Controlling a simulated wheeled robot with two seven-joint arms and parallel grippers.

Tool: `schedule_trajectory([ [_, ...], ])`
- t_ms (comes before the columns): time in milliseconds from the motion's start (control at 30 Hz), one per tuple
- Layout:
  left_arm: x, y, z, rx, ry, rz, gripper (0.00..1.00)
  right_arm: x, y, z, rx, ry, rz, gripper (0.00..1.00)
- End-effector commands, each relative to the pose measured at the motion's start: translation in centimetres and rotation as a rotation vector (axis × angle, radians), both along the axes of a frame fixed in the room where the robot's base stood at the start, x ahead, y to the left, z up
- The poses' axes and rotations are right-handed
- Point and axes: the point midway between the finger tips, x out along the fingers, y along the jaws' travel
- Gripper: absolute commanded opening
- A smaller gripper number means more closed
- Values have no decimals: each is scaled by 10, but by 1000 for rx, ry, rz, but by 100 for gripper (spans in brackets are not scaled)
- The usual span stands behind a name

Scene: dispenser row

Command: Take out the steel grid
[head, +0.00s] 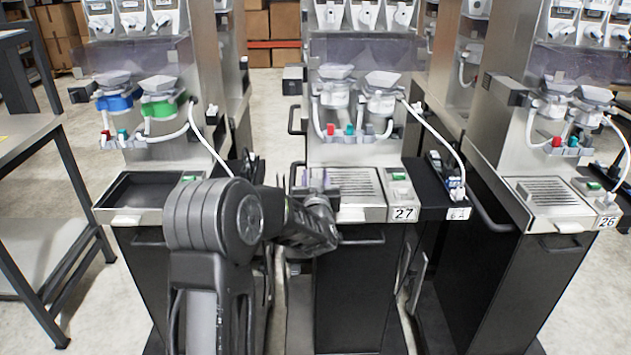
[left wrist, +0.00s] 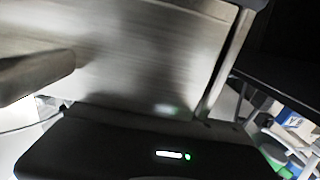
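The steel grid (head: 355,184) is a slotted plate on the tray of the middle dispenser, beside the label 27. My left gripper (head: 316,186) is at the left end of this grid and hides part of it. From the head, its fingers are too small and covered to tell their opening. The left wrist view shows a blurred, brushed steel surface (left wrist: 150,50) close up and one dark finger (left wrist: 38,76) at the left edge. I cannot tell whether the gripper touches the grid. My right gripper is in neither view.
The left dispenser has a black tray (head: 152,190) with no grid on it. The right dispenser has its own slotted grid (head: 546,191). White nozzles and hoses (head: 378,95) hang above the middle tray. A grey table (head: 22,135) stands at the far left.

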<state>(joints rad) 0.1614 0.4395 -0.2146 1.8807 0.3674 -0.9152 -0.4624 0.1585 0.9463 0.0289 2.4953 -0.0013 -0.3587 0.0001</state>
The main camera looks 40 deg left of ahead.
Motion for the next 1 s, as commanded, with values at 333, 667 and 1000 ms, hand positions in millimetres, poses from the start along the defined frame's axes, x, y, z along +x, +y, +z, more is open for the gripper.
schedule_trajectory([
  [333, 0, 0, 0, 0, 0, 0, 24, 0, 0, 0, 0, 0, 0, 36],
  [667, 0, 0, 0, 0, 0, -1, 0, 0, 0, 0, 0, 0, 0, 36],
  [1000, 0, 0, 0, 0, 0, -1, 0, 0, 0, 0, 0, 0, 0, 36],
])
